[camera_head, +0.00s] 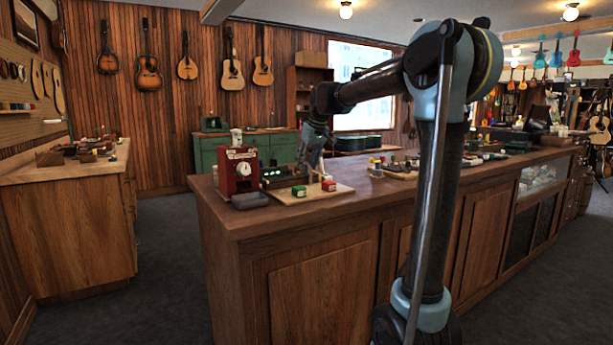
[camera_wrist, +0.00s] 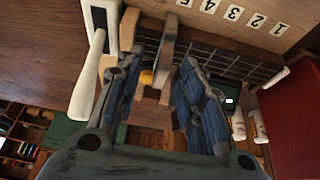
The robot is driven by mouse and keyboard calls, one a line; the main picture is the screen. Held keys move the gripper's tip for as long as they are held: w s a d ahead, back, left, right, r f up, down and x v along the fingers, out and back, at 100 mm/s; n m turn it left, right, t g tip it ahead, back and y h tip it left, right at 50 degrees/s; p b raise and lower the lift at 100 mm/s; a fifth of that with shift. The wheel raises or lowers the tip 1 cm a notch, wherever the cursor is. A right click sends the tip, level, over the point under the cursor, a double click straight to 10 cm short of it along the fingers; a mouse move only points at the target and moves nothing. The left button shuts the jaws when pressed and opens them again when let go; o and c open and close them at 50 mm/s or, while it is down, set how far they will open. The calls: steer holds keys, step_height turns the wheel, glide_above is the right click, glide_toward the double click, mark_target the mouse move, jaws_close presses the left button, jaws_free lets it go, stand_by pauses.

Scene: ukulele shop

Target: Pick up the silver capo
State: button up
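My gripper (camera_wrist: 153,85) is open in the wrist view, with its two blue-grey fingers apart. In the head view it points down over the counter's near left part, above a light board (camera_head: 338,191). Tan upright pieces (camera_wrist: 168,48) and a small yellow thing (camera_wrist: 147,77) show in the gap between the fingers; I cannot tell whether the fingers touch them. A pale, long-handled thing (camera_wrist: 88,88) with a dark slot is beside the left finger. I cannot tell which thing is the silver capo; it may be partly hidden by the fingers.
Small green (camera_head: 299,191) and red (camera_head: 329,186) boxes sit on the board. A number strip (camera_wrist: 233,14) shows in the wrist view. The counter's front edge is clear.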

steer(key=shift+x, duration=1.15)
jaws_close()
steer(key=shift+r, duration=0.1)
